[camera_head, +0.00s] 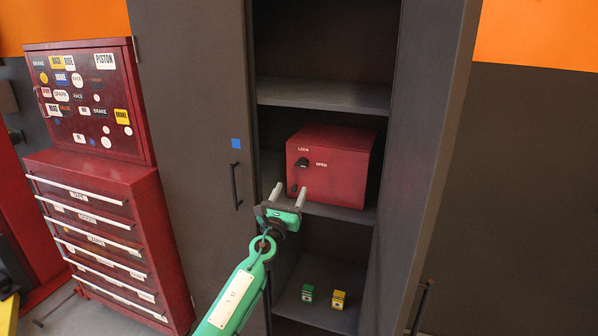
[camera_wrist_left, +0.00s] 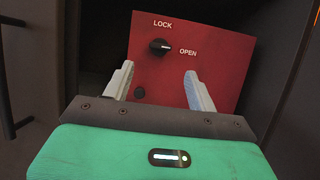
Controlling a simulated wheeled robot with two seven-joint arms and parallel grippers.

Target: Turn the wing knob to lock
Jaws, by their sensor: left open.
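A red box (camera_head: 345,165) stands on a shelf of the dark cabinet; its front face also shows in the left wrist view (camera_wrist_left: 200,55). A black wing knob (camera_head: 302,163) sits on that face, between the white words LOCK above and OPEN to its right. In the left wrist view the knob (camera_wrist_left: 160,46) lies roughly level, with a pale mark on its right end toward OPEN. A round black spot is below it. My left gripper (camera_head: 288,194) is open and empty, with its two fingers pointing at the box, below and short of the knob. My right gripper is not in view.
The cabinet's left door (camera_head: 190,120) and its right door (camera_head: 440,150) flank the shelves. A green block (camera_head: 308,293) and a yellow block (camera_head: 338,299) are on a lower shelf. A red tool chest (camera_head: 105,220) stands at the left.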

